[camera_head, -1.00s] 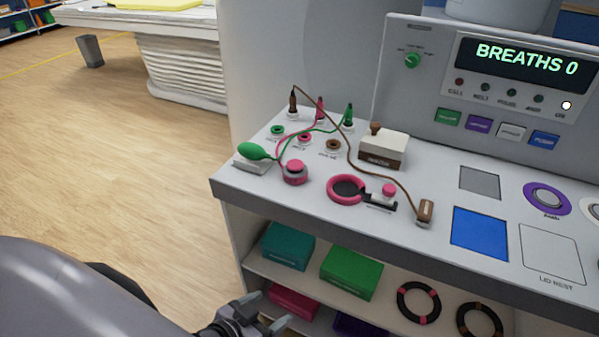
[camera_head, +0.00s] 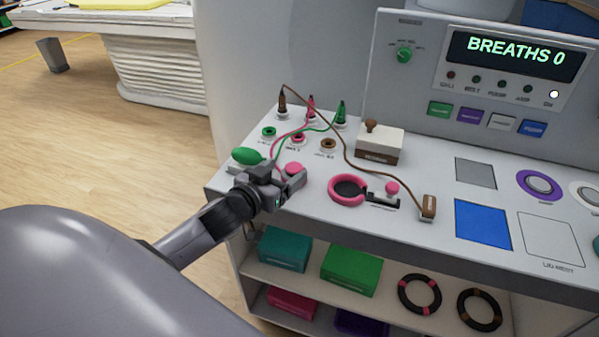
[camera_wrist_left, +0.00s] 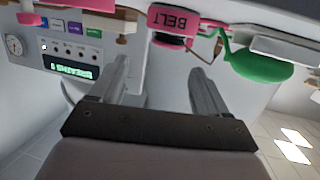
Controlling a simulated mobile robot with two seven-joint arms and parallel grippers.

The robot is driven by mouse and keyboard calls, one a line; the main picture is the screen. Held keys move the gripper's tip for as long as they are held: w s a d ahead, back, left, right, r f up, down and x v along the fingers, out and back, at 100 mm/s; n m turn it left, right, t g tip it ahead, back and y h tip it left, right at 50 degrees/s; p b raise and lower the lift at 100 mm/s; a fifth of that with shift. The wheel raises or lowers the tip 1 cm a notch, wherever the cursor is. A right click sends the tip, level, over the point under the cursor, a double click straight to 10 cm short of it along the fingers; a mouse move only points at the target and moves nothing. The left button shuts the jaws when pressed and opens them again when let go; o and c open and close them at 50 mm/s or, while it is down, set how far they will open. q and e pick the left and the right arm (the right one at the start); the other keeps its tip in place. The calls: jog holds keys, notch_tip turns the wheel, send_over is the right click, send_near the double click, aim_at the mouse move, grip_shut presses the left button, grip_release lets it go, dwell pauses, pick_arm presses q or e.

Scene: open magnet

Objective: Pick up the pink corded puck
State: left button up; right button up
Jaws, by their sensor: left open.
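The pink corded puck (camera_head: 294,168) stands at the front left of the console top, with a pink cord running back from it. My left gripper (camera_head: 279,179) is right in front of it at the console's front edge and hides its lower part. In the left wrist view the puck (camera_wrist_left: 172,20), marked BELT, appears upside down, beyond the tips and laterally between the two fingers. The left gripper (camera_wrist_left: 161,72) is open and empty, with a clear gap between its fingers. My right gripper is not in view.
A green bulb (camera_head: 248,156) sits close left of the puck. A pink ring (camera_head: 333,192) lies to its right, with a brown corded plug (camera_head: 428,207) farther right. Cords cross above the console top (camera_head: 325,213). A shelf below holds boxes and rings.

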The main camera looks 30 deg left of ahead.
aim_at(294, 167)
pick_arm(q)
jog(key=shift+w+f, duration=0.35)
jog(key=shift+w, duration=0.5)
jog(key=w+f, duration=0.1)
jog(key=w+a, duration=0.1)
jog(key=w, duration=0.1)
jog(key=shift+f, duration=0.4)
jog(key=shift+w+f, duration=0.2)
jog(key=shift+w, duration=0.5)
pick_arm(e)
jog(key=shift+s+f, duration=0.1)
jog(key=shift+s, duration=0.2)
pick_arm(q)
jog(key=c, duration=0.9)
jog(key=shift+r, duration=0.1)
